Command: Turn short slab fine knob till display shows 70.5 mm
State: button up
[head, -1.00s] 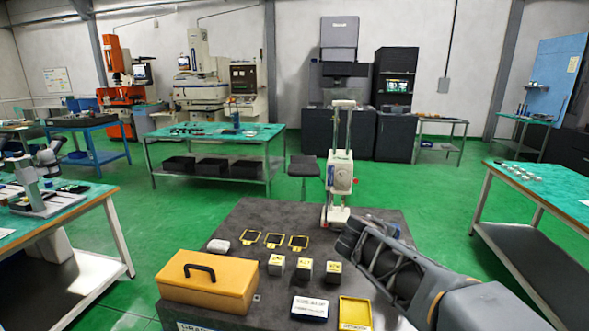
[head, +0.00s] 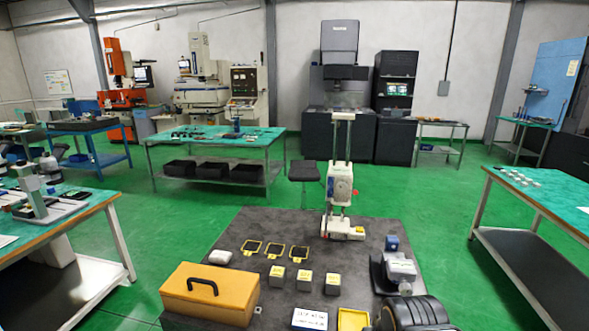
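A white height gauge (head: 340,187) with two upright columns stands upright on the far part of the dark granite slab (head: 225,232). Its carriage carries a small round dial or knob and a red spot at its right side. The display figures and the fine knob are too small to make out. A dark, ribbed part of my arm, at my gripper (head: 413,313), shows at the lower right edge, well apart from the gauge on its near side. The fingers are hidden, so I cannot see whether they are open or hold anything.
A grey instrument with a blue block (head: 392,243) stands at the slab's right, close to my arm. An orange case (head: 208,295), yellow-rimmed frames (head: 274,251), several small blocks (head: 304,278) and a yellow tray (head: 353,319) lie nearer. Open green floor surrounds the slab.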

aim_at(342, 189)
dwell(0.9)
